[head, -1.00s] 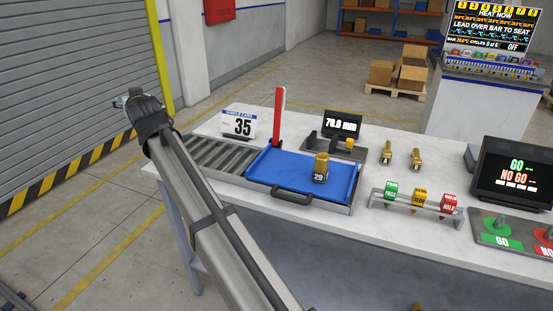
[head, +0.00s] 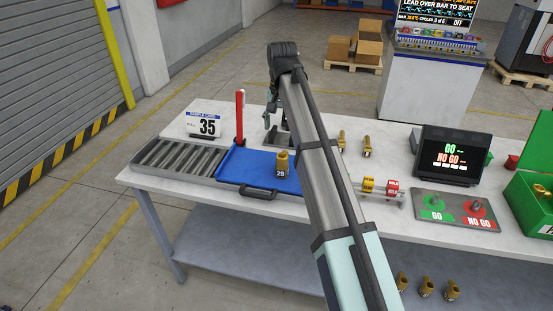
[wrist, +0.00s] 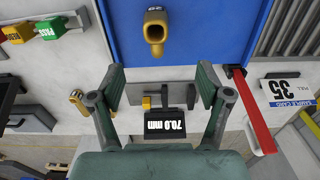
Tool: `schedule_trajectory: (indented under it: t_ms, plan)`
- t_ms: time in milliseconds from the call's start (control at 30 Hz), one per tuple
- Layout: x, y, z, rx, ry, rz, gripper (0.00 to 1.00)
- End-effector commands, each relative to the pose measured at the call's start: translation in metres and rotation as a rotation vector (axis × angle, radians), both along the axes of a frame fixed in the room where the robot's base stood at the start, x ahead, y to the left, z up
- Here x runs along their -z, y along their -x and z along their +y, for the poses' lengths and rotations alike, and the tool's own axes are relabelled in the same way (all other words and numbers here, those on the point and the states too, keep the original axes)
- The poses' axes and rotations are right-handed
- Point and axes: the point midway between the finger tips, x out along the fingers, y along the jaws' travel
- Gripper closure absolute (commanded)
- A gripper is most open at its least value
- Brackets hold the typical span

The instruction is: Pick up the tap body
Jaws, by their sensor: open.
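A brass tap body (head: 282,163) with the tag 29 stands upright on the blue tray (head: 235,165). In the wrist view the tap body (wrist: 155,28) is at the top centre, beyond my fingertips, on the blue surface (wrist: 205,30). My gripper (wrist: 160,88) is open and empty, with its two green-grey fingers spread wide. In the head view my gripper (head: 267,120) hangs above the back of the table, behind the tray, and is partly hidden by my arm. Two other brass tap bodies (head: 342,139) (head: 367,147) stand on the table right of my arm.
A gauge with a 70.0 mm display (wrist: 165,123) lies below my fingers. A red post (head: 240,118) and the sample card (head: 206,125) are near the tray. The rollers (head: 178,156) are left of it. The tag rack (head: 380,192) is at right, partly behind my arm.

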Motion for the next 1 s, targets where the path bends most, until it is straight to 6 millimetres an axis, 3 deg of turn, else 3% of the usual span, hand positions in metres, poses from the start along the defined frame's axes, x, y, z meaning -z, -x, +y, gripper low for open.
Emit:
schedule_trajectory:
  t_ms: [167, 700, 1000]
  plan:
    - [0.012, 0.004, -0.009, 0.013, 0.006, 0.024, 0.23]
    - [0.107, 0.004, -0.008, 0.011, 0.005, 0.022, 0.23]
    - [0.124, 0.003, -0.007, 0.011, 0.005, 0.020, 0.23]
